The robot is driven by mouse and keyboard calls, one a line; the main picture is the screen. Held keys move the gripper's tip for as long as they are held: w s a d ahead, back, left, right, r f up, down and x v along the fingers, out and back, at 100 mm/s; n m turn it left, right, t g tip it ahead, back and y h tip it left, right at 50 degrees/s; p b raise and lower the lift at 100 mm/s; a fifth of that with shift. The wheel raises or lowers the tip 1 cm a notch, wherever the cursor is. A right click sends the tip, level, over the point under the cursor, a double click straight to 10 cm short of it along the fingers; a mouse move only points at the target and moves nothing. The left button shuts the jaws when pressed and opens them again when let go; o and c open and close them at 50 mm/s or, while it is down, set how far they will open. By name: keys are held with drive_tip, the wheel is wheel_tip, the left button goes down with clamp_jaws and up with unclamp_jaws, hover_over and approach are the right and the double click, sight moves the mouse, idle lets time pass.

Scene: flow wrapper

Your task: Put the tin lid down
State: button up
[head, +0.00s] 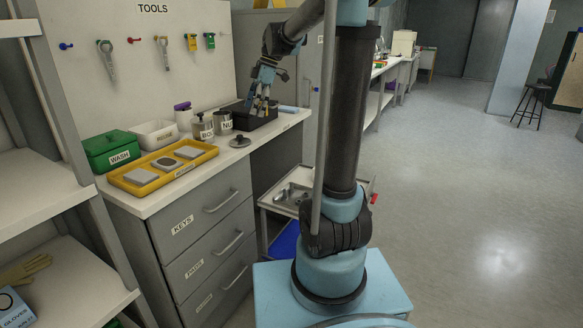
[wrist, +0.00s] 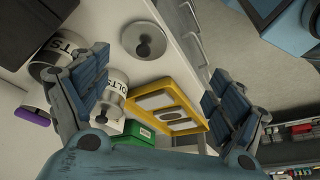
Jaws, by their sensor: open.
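The tin lid (head: 240,142), a grey disc with a dark knob, lies on the white counter near its front edge, right of the two tins. It also shows in the wrist view (wrist: 146,42), knob towards the camera, with nothing gripping it. The tin labelled BOLTS (head: 203,128) and a second labelled tin (head: 224,122) stand left of the lid. My gripper (head: 263,103) is above the dark bin at the back of the counter, apart from the lid. In the wrist view its fingers (wrist: 155,85) are spread wide with nothing held between them.
A yellow tray (head: 163,170) with grey pieces, a green WASH box (head: 112,152) and a white bin (head: 155,134) stand to the left. The dark bin (head: 262,121) is below my gripper. A grey cart (head: 287,196) stands beside the drawers.

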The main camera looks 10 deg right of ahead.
drive_tip(key=s+d+f+m+t+h, duration=0.1)
drive_tip(key=s+d+f+m, duration=0.3)
drive_tip(key=s, duration=0.4)
drive_tip(key=s+d+f+m+t+h, duration=0.1)
drive_tip(key=s+d+f+m, duration=0.1)
drive_tip(key=s+d+m, duration=0.45)
drive_tip(key=s+d+f+m+h, duration=0.1)
drive_tip(key=s+d+f+m, duration=0.1)
drive_tip(key=s+f+m, duration=0.2)
drive_tip(key=s+d+f+m+t+h, duration=0.1)
drive_tip(key=s+d+f+m, duration=0.2)
drive_tip(key=s+f, duration=0.7)
drive_tip(key=shift+s+m, duration=0.95)
drive_tip(key=shift+w+d+f, duration=0.2)
drive_tip(key=shift+w+d, duration=0.25)
drive_tip(key=shift+d, duration=0.05)
